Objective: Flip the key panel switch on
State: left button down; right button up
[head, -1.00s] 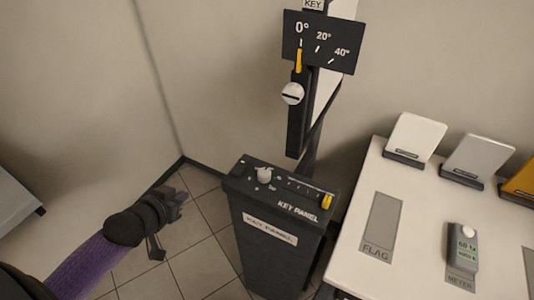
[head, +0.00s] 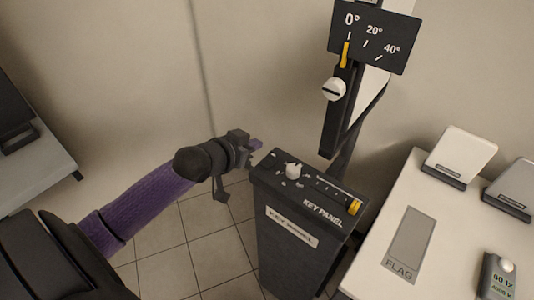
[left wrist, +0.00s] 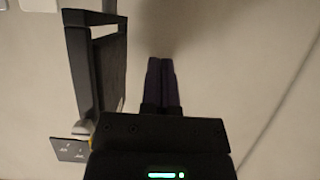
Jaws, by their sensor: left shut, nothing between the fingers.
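The key panel (head: 287,229) is a dark pedestal with a sloping top, right of centre in the head view. Its top carries a white knob (head: 293,170) with small marks around it, a slot with tick marks, and a yellow slider (head: 355,206) at the slot's right end. Which part is the switch, and how it is set, is too small to tell. My left gripper (head: 257,144) is shut and empty, just left of the panel's far left corner and apart from the knob. Its dark purple fingers (left wrist: 161,85) lie together in the left wrist view. My right gripper is not in view.
A dark post behind the panel bears an angle dial (head: 374,36), its yellow pointer near 0°, and a round white knob (head: 334,89). A white table (head: 381,268) with a FLAG plate (head: 408,245) stands right. A grey table (head: 38,173) stands left.

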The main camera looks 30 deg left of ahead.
aim_at(267, 158)
pick_arm(q)
jog(key=b+x, duration=0.1)
jog(key=x, duration=0.3)
jog(key=shift+f, duration=0.1)
jog(key=f, duration=0.1)
jog(key=f+b, duration=0.1)
jog(key=shift+w+f, duration=0.35)
jog(key=shift+w+f+b, duration=0.15)
jog(key=shift+f+b, duration=0.25)
jog(key=shift+r, duration=0.1)
